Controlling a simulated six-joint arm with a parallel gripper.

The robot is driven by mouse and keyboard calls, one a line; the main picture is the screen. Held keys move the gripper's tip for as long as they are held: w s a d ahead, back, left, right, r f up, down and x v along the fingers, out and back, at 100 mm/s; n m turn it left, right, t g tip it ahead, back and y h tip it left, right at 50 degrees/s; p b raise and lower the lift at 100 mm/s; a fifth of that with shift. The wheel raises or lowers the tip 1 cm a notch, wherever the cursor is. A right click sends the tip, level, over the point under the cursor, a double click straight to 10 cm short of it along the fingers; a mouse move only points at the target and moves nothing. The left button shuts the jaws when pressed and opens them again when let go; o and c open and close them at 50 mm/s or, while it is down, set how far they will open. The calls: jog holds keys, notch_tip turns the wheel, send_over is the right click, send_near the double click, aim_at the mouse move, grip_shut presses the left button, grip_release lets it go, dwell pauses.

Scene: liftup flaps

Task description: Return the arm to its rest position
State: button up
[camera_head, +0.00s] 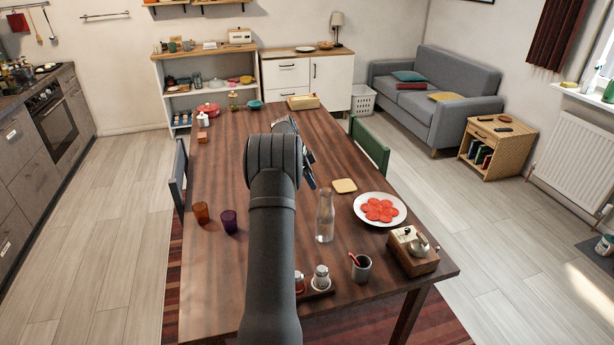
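My arm reaches forward from the bottom of the head view over the dark wooden table (225,275). Its thick grey links hide the middle of the table. My gripper (311,180) shows only in part, just right of the arm's bend, above the table. It points down and toward the camera. I see nothing held in it, but its fingers are too small and dark to tell whether they are open or shut.
Near my gripper are a glass bottle (325,218), a beige square (344,186) and a plate of red slices (380,209). A grey cup (361,268), shakers (321,277) and a wooden box (412,256) stand in front.

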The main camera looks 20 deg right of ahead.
jog(key=x, duration=1.2)
jog(key=shift+f, duration=0.15)
notch_tip(320, 180, up, 2)
jog(key=shift+r, duration=0.85)
